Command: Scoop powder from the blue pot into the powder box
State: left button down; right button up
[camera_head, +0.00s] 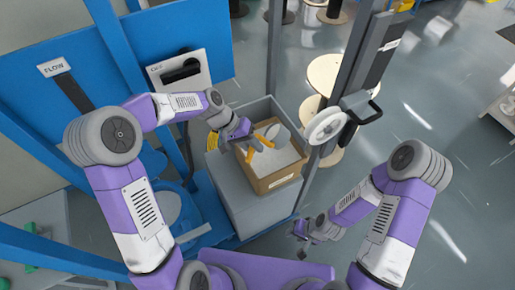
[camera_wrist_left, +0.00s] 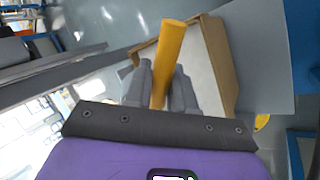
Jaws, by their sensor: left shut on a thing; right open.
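My left gripper (camera_head: 246,137) is shut on the yellow handle of a scoop (camera_head: 265,141), above the left side of the box. The scoop's pale head is over the box; whether it carries powder cannot be told. The left wrist view shows the yellow handle (camera_wrist_left: 170,58) between both fingers, with the box (camera_wrist_left: 220,62) behind. The blue pot (camera_head: 190,207), with a pale inside, stands lower left, partly hidden by my left arm. My right gripper (camera_head: 301,230) is open and empty, right of the bin.
A dark upright post with a white wheel (camera_head: 326,125) and a black handle stands close to the right of the box. Blue frame bars and panels (camera_head: 60,60) fill the left. Open floor lies at the right.

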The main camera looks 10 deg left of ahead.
pick_arm(q)
jog(key=shift+w+a+f+h+b, duration=0.1)
jog(key=shift+a+f+h+b, duration=0.7)
jog(key=shift+h+b, duration=0.5)
jog(key=shift+w+a+f+h+b, duration=0.1)
jog(key=shift+a+f+h+b, duration=0.6)
jog(key=shift+h+b, duration=0.6)
jog(key=shift+s, duration=0.1)
notch_tip(320, 180, up, 6)
jog(key=y+p, duration=1.3)
jog(key=y, duration=0.1)
jog(key=shift+t+p, duration=0.4)
jog(key=shift+f, duration=0.1)
